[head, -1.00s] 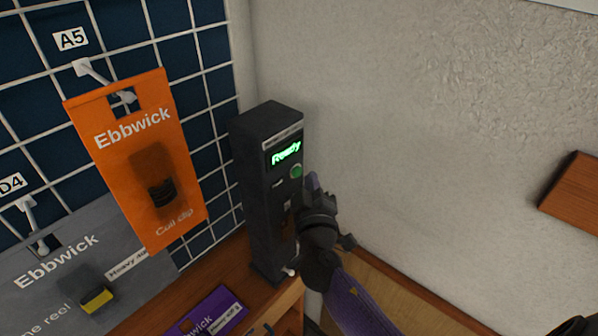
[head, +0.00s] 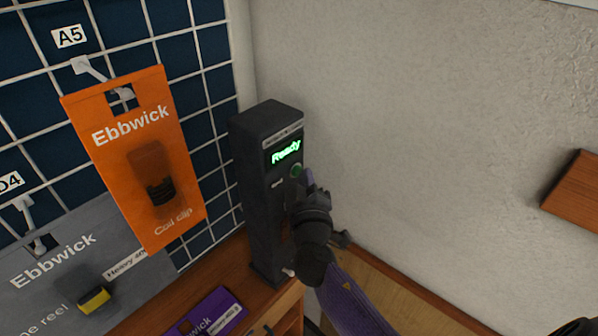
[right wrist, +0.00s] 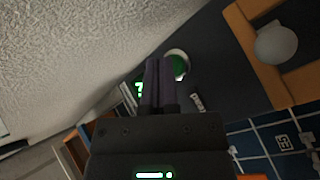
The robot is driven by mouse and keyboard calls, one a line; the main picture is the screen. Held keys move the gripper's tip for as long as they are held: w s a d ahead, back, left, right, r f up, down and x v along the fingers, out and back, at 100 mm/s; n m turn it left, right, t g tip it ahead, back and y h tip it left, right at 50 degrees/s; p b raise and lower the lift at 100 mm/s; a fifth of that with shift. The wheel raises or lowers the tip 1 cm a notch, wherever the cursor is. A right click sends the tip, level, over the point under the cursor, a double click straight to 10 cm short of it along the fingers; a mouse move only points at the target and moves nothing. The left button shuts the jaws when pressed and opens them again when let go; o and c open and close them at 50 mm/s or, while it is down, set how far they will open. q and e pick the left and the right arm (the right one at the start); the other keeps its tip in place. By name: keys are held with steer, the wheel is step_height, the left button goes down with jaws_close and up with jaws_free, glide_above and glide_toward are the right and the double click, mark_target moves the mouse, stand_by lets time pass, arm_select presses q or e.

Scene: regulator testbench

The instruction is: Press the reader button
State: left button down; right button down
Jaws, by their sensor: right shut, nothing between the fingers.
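The reader (head: 262,170) is a tall black box standing upright on the wooden ledge beside the wall. The round green reader button (head: 296,170) sits below the screen and also shows in the right wrist view (right wrist: 179,65). My right gripper (head: 308,178) is shut and empty, its fingertips just beside and below the button in the head view. In the right wrist view, its closed fingers (right wrist: 158,66) partly cover the reader face and end next to the button. I cannot tell whether they touch it. My left gripper is not in view.
Orange (head: 147,160) and grey (head: 70,262) Ebbwick cards hang on the blue grid panel at left. A purple pack (head: 212,315) lies on the wooden ledge in front of the reader.

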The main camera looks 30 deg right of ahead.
steer(key=shift+w, duration=0.25)
stand_by(0.4)
steer(key=shift+s, duration=0.3)
steer(key=shift+s+d, duration=0.25)
steer(key=shift+s, duration=0.25)
